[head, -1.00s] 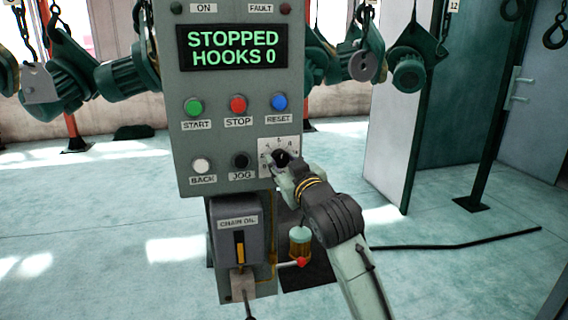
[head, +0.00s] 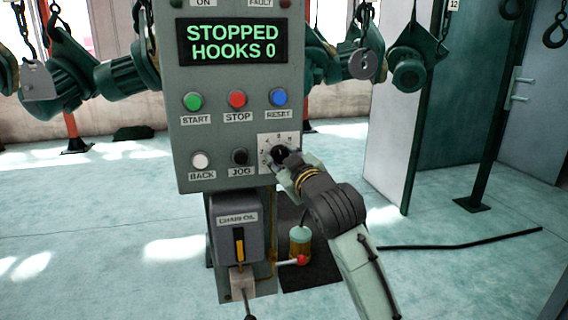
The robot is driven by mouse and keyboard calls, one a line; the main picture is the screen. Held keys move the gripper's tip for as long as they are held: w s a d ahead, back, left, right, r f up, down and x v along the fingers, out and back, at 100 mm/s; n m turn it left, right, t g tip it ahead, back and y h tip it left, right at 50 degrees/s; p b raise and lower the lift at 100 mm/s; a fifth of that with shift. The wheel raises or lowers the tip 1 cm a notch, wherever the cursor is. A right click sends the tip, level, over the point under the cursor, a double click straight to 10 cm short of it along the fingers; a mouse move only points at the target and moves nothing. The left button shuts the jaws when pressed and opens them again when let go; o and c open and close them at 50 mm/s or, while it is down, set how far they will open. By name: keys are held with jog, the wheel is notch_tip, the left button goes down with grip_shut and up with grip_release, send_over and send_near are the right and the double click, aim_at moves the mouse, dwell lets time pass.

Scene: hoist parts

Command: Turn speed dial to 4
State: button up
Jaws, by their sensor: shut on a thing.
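The speed dial (head: 279,152) is a dark round knob on a white scale plate (head: 265,141) at the lower right of the grey control panel (head: 225,78). My gripper (head: 284,160) is at the dial from the lower right and is shut on it. The gripper and wrist cover the lower right of the plate. Small numbers show along the plate's upper and left edges, but the dial's pointer setting is too small to read. The display (head: 232,41) reads STOPPED, HOOKS 0.
Start (head: 192,101), stop (head: 237,99) and reset (head: 279,97) buttons sit above the dial. Back (head: 200,160) and jog (head: 239,156) buttons are to its left. A chain oil box (head: 237,230) hangs below. Hoists hang behind; the floor at right is mostly clear.

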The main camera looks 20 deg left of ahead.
jog(key=shift+r+n+b, duration=0.1)
jog(key=shift+n+b, duration=0.75)
jog(key=shift+n, duration=1.25)
jog(key=o, duration=1.2)
jog(key=v, duration=1.2)
jog(key=shift+s+a+r, duration=0.1)
jog(key=shift+a+r, duration=0.05)
jog(key=shift+r, duration=0.1)
